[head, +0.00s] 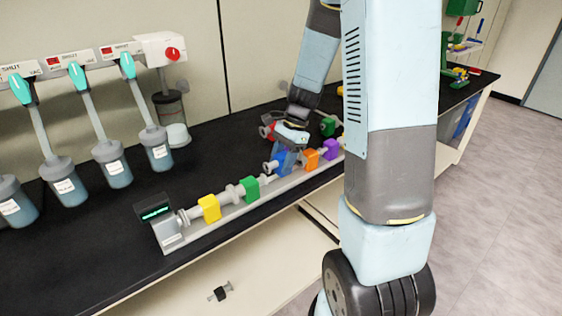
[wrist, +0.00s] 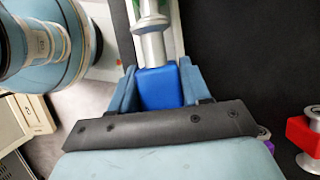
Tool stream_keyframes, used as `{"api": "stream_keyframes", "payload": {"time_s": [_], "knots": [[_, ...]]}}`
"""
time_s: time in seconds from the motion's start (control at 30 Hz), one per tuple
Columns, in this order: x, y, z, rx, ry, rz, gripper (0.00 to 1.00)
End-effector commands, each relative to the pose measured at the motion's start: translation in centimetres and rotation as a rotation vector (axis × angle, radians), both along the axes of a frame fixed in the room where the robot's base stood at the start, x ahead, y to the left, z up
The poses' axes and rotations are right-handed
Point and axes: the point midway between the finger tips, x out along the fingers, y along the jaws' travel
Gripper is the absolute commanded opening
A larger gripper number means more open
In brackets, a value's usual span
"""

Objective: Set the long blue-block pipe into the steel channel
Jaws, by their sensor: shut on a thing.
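The long blue-block pipe's blue block (head: 283,161) is between my gripper's (head: 287,154) jaws in the head view. In the wrist view the blue block (wrist: 160,88) fills the space between both fingers (wrist: 157,80), and a grey pipe end runs out beyond it. The steel channel (head: 228,217) runs along the front of the bench. The blue block is at the channel line, between the green-block piece (head: 251,189) and the orange-block piece (head: 311,160). I cannot tell whether the pipe touches the channel floor. My gripper hides part of it.
A yellow block (head: 209,208) and a purple block (head: 331,149) also sit along the channel. A gauge (head: 154,212) stands at its left end. Loose red (head: 267,131) and green (head: 328,126) pieces lie behind. A small black-block piece (head: 220,293) lies below the bench.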

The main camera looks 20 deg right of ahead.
Motion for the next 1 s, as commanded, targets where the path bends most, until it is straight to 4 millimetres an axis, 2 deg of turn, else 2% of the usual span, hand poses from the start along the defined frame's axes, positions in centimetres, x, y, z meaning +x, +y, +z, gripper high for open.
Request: {"api": "stream_keyframes", "payload": {"time_s": [1.0], "knots": [[0.0, 0.0, -1.3, 0.000, 0.000, 0.000, 0.04]]}}
